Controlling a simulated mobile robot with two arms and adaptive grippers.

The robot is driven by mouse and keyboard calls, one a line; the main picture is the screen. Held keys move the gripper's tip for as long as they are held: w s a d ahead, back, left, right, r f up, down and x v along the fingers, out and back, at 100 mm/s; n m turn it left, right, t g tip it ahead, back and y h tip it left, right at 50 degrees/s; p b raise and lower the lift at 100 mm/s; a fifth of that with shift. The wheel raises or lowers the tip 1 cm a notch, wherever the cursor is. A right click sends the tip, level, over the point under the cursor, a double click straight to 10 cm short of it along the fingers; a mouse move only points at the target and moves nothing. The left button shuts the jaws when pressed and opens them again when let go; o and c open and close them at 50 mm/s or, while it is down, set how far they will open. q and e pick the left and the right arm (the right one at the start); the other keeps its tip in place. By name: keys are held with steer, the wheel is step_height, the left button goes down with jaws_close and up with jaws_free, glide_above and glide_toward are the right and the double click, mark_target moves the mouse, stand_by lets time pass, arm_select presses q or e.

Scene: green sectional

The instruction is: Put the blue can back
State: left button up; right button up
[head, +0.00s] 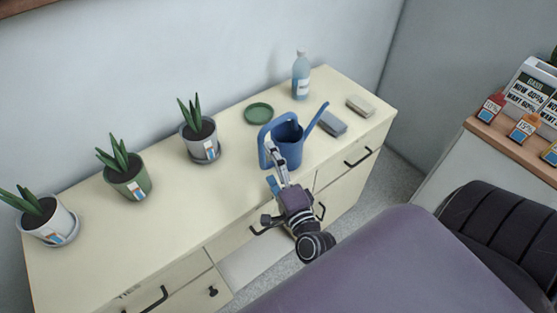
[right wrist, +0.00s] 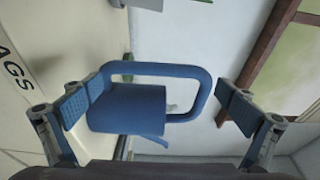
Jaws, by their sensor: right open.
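The blue watering can (head: 288,150) stands upright on the cream cabinet top (head: 225,184), near its front edge and right of the middle. Its spout points up and right, and its handle is on the left. My right gripper (head: 277,172) is at the handle side of the can, open, with its fingers pointing at it. In the right wrist view the can (right wrist: 135,108) and its looped handle show between the two spread fingers; whether a finger touches it I cannot tell. My left gripper is not in view.
An empty green saucer (head: 258,113) lies behind the can. A blue bottle (head: 301,77) and two small blocks (head: 332,123) (head: 360,106) are to the right. Three potted plants (head: 199,135) (head: 126,173) (head: 47,221) line the left.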

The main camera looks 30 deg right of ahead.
steer(key=s+a+b, duration=0.1)
steer(key=s, duration=0.6)
steer(key=shift+w, duration=0.1)
steer(key=s+a+f+n+g+y, duration=0.1)
steer(key=s+a+f+n+g, duration=0.2)
steer(key=f, duration=0.8)
steer(key=s+a+f+n+g+y, duration=0.2)
steer(key=s+f+n, duration=0.25)
steer(key=f, duration=0.75)
steer(key=s+a+f+n+g+y, duration=0.1)
steer(key=s+a+f+n+g, duration=0.3)
steer(key=f, duration=0.7)
steer(key=s+d+f+n+g, duration=0.2)
steer(key=s+f+n, duration=0.1)
steer(key=s+f, duration=0.2)
steer(key=s+d+f+n+g, duration=0.2)
steer(key=s+f, duration=0.4)
steer(key=s, duration=0.4)
steer(key=s+d+f+n+g+h, duration=0.1)
steer(key=s+d+f+n+g, duration=0.1)
steer(key=s+f+n, duration=0.3)
steer(key=s+f+g, duration=0.1)
steer(key=s, duration=0.2)
steer(key=shift+s+d+f+g+b, duration=0.2)
steer(key=shift+f+g+b, duration=0.1)
steer(key=shift+g, duration=0.1)
